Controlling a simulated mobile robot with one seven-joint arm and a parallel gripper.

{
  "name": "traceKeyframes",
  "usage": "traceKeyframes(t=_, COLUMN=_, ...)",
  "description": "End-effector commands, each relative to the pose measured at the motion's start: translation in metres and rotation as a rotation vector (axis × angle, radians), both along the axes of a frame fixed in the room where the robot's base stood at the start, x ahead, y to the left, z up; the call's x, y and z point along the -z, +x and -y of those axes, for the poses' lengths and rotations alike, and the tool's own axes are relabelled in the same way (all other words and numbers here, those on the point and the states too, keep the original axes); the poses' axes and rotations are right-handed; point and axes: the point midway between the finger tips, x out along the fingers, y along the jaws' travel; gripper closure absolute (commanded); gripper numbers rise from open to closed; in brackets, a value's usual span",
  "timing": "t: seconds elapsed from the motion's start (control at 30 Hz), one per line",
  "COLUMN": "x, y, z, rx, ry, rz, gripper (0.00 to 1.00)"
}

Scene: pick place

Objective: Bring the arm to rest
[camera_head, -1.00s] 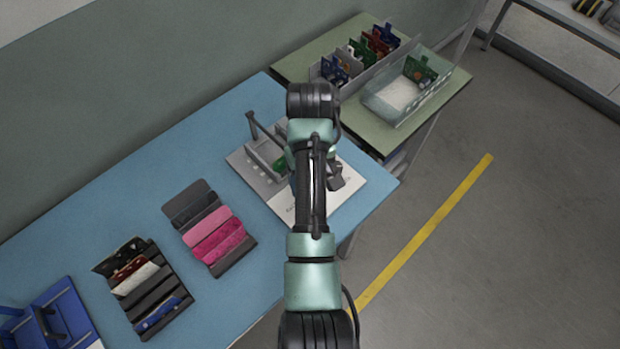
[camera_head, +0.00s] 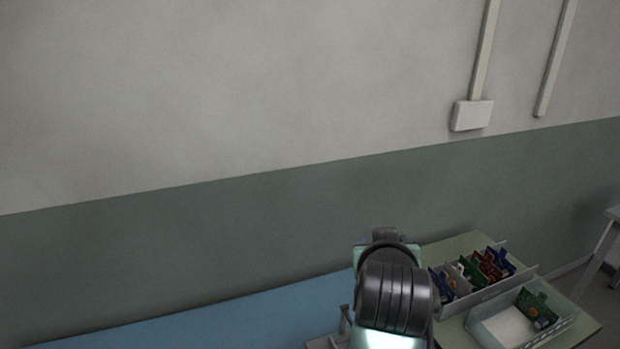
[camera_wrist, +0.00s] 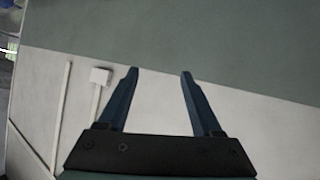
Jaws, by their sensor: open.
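My gripper (camera_wrist: 159,75) shows in the wrist view with its two blue fingers spread apart. Nothing is between them, and they point toward the wall. In the head view my arm rises at the bottom, right of the middle, and hides my gripper's fingers. The arm stands in front of the blue table (camera_head: 240,318) and the wall.
A green table (camera_head: 452,247) at the lower right bears a grey rack (camera_head: 490,290) of coloured boards and a clear bin (camera_head: 497,335) with a green board (camera_head: 537,308). A white wall box (camera_head: 472,115) is above. The wall's front is free at left.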

Motion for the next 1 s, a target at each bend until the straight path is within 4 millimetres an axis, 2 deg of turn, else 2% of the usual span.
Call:
traceKeyframes(t=0.03, x=-0.04, y=0.0, z=-0.011, rx=-0.013, ry=-0.014, rz=0.126, gripper=0.33)
traceKeyframes(t=0.1, x=-0.092, y=-0.005, z=-0.025, rx=-0.032, ry=-0.023, rz=0.293, gripper=0.33)
traceKeyframes(t=0.17, x=-0.135, y=-0.015, z=-0.038, rx=-0.051, ry=-0.025, rz=0.432, gripper=0.33)
traceKeyframes(t=0.2, x=-0.163, y=-0.025, z=-0.047, rx=-0.064, ry=-0.026, rz=0.524, gripper=0.33)
traceKeyframes(t=0.3, x=-0.229, y=-0.058, z=-0.069, rx=-0.103, ry=-0.02, rz=0.748, gripper=0.33)
traceKeyframes(t=0.4, x=-0.284, y=-0.099, z=-0.09, rx=-0.148, ry=-0.005, rz=0.955, gripper=0.33)
traceKeyframes(t=0.5, x=-0.323, y=-0.139, z=-0.104, rx=-0.185, ry=0.011, rz=1.119, gripper=0.33)
traceKeyframes(t=0.6, x=-0.347, y=-0.171, z=-0.114, rx=-0.214, ry=0.026, rz=1.233, gripper=0.33)
traceKeyframes(t=0.7, x=-0.359, y=-0.189, z=-0.119, rx=-0.23, ry=0.035, rz=1.296, gripper=0.33)
traceKeyframes(t=1.0, x=-0.362, y=-0.194, z=-0.12, rx=-0.234, ry=0.038, rz=1.313, gripper=0.33)
